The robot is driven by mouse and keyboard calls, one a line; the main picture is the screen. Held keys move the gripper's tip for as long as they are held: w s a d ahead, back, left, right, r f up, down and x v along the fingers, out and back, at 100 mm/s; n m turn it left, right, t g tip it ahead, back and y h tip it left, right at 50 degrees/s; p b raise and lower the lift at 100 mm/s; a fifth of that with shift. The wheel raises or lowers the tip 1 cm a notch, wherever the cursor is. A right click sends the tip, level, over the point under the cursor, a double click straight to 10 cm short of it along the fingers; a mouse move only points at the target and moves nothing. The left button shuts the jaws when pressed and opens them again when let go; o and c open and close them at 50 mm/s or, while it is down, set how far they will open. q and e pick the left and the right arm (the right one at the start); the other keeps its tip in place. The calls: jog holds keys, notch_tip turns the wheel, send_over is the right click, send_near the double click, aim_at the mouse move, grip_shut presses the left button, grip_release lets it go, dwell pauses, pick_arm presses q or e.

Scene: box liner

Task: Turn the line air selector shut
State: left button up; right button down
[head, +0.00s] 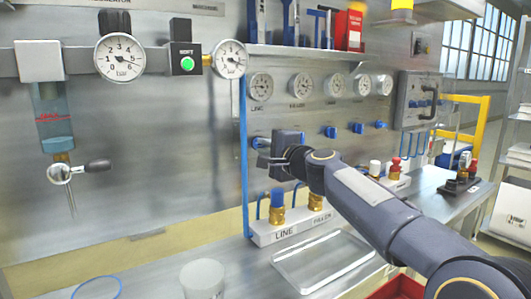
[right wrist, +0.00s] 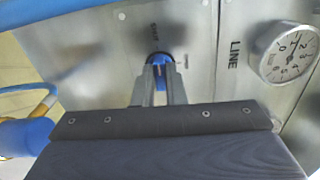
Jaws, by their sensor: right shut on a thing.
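The line air selector is a blue knob (right wrist: 160,59) on the steel panel in the right wrist view, next to the gauge marked LINE (right wrist: 284,52). My right gripper (right wrist: 158,82) is shut on this knob, with a finger on each side of it. In the head view the right gripper (head: 262,150) reaches the panel below the LINE gauge (head: 260,86). The knob there is mostly hidden by the gripper. The knob's exact angle is hard to read. My left gripper is not in view.
More blue selectors (head: 330,131) sit in a row to the right. A blue hose (head: 244,170) runs down left of my gripper. Below stand brass fittings (head: 277,215) on a white block labelled LINE (head: 282,236), and a clear tray (head: 322,262).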

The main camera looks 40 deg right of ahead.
jog(key=shift+n, duration=0.5)
jog(key=c, duration=1.5)
grip_release()
jog(key=s, duration=0.5)
jog(key=s+a, duration=0.1)
jog(key=s, duration=0.1)
jog(key=shift+s+b, duration=0.35)
jog(key=shift+s, duration=0.05)
